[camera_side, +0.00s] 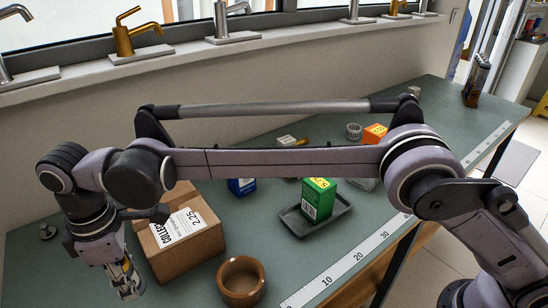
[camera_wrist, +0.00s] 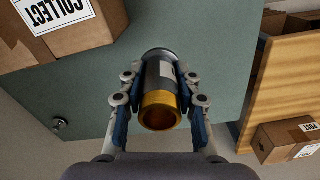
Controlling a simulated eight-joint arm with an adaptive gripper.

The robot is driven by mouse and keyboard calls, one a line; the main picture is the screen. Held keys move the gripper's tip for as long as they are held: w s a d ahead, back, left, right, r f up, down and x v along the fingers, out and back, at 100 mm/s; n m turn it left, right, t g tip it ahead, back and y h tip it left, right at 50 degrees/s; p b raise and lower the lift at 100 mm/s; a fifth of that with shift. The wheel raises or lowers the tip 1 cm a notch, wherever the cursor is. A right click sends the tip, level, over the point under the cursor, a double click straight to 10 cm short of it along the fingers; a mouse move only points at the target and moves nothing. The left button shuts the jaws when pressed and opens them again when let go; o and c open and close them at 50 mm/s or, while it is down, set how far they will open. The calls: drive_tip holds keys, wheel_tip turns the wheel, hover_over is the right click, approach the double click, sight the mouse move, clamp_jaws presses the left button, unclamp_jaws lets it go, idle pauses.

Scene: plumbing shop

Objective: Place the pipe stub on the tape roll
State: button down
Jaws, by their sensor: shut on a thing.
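The pipe stub (camera_wrist: 160,78) is a short dark grey cylinder with a pale label and a brass-coloured open end. My gripper (camera_wrist: 161,108) is shut on it, one finger on each side. In the side view my gripper (camera_side: 127,281) points down at the lower left, in front of the cardboard box; the stub is mostly hidden by the fingers there. The tape roll (camera_side: 241,294) is a brown ring lying flat near the table's front edge, to the right of my gripper and apart from it. The tape roll is not seen in the wrist view.
A cardboard box (camera_side: 178,245) stands between my gripper and the back of the table; it shows in the wrist view too (camera_wrist: 90,35). A green box (camera_side: 318,200) stands in a dark tray (camera_side: 337,219). A ruler strip (camera_side: 343,263) runs along the front edge.

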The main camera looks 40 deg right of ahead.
drive_tip(key=w+d+r, duration=0.1)
drive_tip(key=d+r, duration=0.2)
drive_tip(key=d, duration=0.4)
drive_tip(key=d+r, duration=0.3)
drive_tip(key=d, duration=0.3)
drive_tip(key=s+d, duration=0.3)
drive_tip(key=d, duration=0.5)
drive_tip(key=s+d, duration=0.2)
drive_tip(key=d, duration=0.6)
hover_over(241, 275)
drive_tip(key=shift+n, duration=0.3)
wheel_tip(241, 275, down, 6)
drive_tip(key=shift+d, duration=0.1)
drive_tip(key=shift+f, duration=2.1)
drive_tip(key=c, duration=0.9)
unclamp_jaws()
drive_tip(key=shift+f, duration=0.15)
drive_tip(key=shift+c, duration=0.2)
